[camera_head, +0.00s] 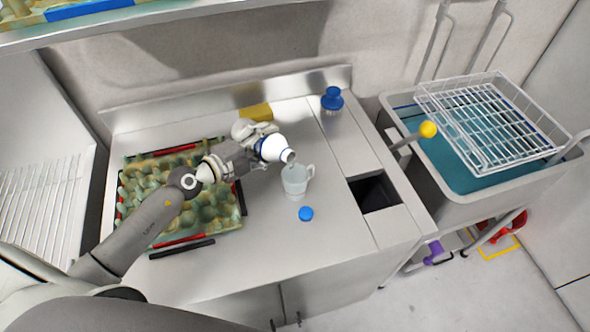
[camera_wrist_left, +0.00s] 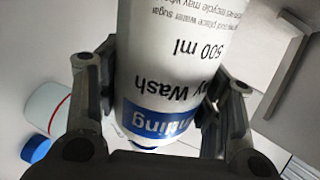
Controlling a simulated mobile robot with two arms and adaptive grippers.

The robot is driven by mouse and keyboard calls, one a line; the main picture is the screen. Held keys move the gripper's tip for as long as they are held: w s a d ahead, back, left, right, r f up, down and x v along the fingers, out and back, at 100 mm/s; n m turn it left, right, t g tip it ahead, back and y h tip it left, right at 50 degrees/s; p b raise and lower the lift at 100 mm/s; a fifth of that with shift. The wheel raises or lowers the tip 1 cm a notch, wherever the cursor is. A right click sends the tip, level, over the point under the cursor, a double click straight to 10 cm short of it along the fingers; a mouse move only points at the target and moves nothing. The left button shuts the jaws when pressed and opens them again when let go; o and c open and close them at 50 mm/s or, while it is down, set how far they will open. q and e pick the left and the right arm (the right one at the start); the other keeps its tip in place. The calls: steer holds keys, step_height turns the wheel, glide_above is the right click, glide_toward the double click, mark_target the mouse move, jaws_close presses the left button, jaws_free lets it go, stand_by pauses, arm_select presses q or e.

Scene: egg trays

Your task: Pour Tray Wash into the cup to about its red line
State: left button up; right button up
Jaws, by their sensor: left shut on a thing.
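My left gripper (camera_head: 258,147) is shut on the Tray Wash bottle (camera_head: 274,149), a white bottle with a blue band. In the left wrist view its label (camera_wrist_left: 165,90) shows upside down between the fingers. The bottle is tilted, its mouth pointing down and right, just above the cup. The clear cup (camera_head: 296,182) stands upright on the steel counter, handle to the right. In the left wrist view the cup (camera_wrist_left: 42,108) shows a red line. I cannot make out a stream or the liquid level. A blue cap (camera_head: 306,213) lies on the counter near the cup.
Green egg trays (camera_head: 205,212) lie left of the cup, under my left arm. A yellow sponge (camera_head: 257,112) and a blue-topped bottle (camera_head: 332,99) stand at the back. A dark opening (camera_head: 374,193) is right of the cup. A sink with a wire rack (camera_head: 490,115) is further right.

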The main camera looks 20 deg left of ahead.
arm_select(q)
steer(key=shift+r+p, duration=0.3)
steer(key=shift+p, duration=0.05)
steer(key=shift+a, duration=0.15)
steer(key=shift+w+a+r+m, duration=0.1)
steer(key=shift+w+a+m, duration=0.1)
steer(key=shift+a+m, duration=0.15)
steer(key=shift+a, duration=0.1)
steer(key=shift+r+p, duration=0.15)
steer(key=shift+p, duration=0.4)
stand_by(0.9)
